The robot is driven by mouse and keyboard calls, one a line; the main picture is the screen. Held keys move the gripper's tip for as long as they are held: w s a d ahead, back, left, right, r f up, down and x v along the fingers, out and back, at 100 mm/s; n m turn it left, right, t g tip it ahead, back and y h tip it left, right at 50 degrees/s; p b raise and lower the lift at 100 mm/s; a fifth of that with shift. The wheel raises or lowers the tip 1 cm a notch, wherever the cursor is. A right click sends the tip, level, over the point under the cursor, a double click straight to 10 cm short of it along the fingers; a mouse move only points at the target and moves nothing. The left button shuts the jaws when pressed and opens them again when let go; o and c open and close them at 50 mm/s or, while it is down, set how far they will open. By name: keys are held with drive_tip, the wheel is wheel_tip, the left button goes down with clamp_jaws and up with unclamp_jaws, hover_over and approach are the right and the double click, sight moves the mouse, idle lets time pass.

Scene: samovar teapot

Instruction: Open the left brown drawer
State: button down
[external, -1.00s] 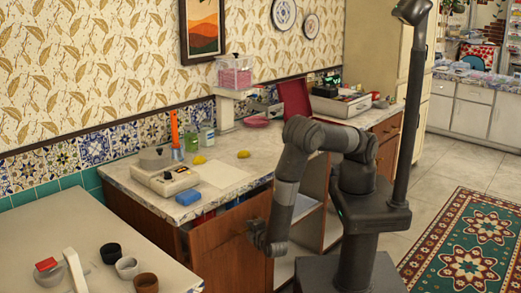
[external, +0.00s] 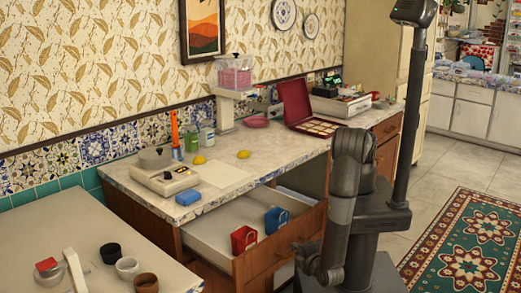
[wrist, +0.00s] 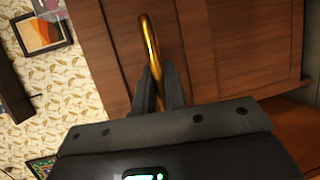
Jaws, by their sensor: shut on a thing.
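The brown wooden drawer (external: 275,252) under the marble counter is pulled well out. Its white inside (external: 215,229) shows in the external view. A red item (external: 243,240) and a blue item (external: 276,219) stand inside it near the front. The wrist view shows the brown front (wrist: 215,50) with a gold bar handle (wrist: 150,40). My gripper (wrist: 158,85) is shut on this handle, one finger on each side. In the external view my gripper (external: 303,254) is at the right part of the drawer front, and its fingers are too small to make out.
The counter (external: 225,178) holds a scale (external: 166,178), lemons and an open red case (external: 297,103). A light table (external: 50,230) with cups is at the front left. The floor (external: 425,190) at the right is clear beside a patterned rug (external: 465,235).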

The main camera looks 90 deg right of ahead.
drive_tip(key=shift+s+a, duration=0.3)
drive_tip(key=c, duration=1.5)
unclamp_jaws()
drive_tip(key=v, duration=1.1)
